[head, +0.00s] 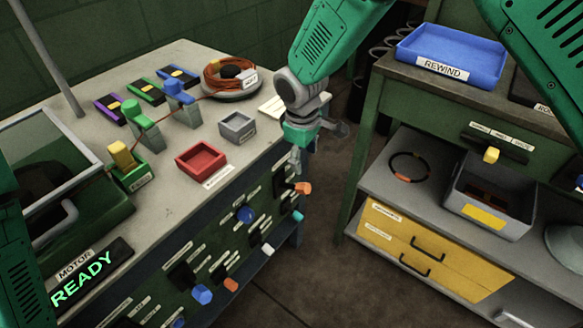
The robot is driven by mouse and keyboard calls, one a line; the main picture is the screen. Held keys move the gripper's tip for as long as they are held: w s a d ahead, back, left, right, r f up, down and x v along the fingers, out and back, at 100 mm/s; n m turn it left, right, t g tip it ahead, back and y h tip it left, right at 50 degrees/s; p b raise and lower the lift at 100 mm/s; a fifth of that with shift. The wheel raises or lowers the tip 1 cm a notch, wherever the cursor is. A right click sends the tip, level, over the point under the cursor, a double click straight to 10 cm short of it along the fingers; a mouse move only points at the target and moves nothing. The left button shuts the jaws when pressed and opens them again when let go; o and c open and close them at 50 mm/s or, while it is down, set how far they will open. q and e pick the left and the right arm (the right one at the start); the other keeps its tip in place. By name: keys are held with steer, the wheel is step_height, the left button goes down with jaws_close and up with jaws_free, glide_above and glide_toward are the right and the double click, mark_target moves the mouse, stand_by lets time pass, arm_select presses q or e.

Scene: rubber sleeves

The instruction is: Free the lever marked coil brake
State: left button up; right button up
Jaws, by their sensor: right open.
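Several levers with coloured rubber sleeves stick out of the front panel (222,262) of the left bench. They include a blue one (245,214), an orange one (303,188), a teal one (298,216), a white one (267,249), a lower blue one (202,294) and a lower orange one (231,285). The small labels are too small to read, so I cannot tell which lever is coil brake. My right gripper (316,148) is open and empty, fingers spread, just above the upper orange lever at the bench's right corner. My left gripper is out of view.
On the bench top stand a red tray (203,161), a grey tray (237,127), a cable coil (231,78) and a motor display (92,275) reading READY. Across a floor gap, the right bench holds a blue REWIND tray (451,55), a grey bin (490,205) and yellow drawers (430,250).

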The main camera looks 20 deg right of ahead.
mark_target(305, 185)
steer(key=f, duration=0.4)
steer(key=f+b, duration=0.1)
steer(key=f, duration=0.4)
steer(key=w+d+f, duration=0.1)
steer(key=f, duration=0.3)
steer(key=shift+d+f+b, duration=0.1)
steer(key=shift+f+b, duration=0.2)
jaws_close()
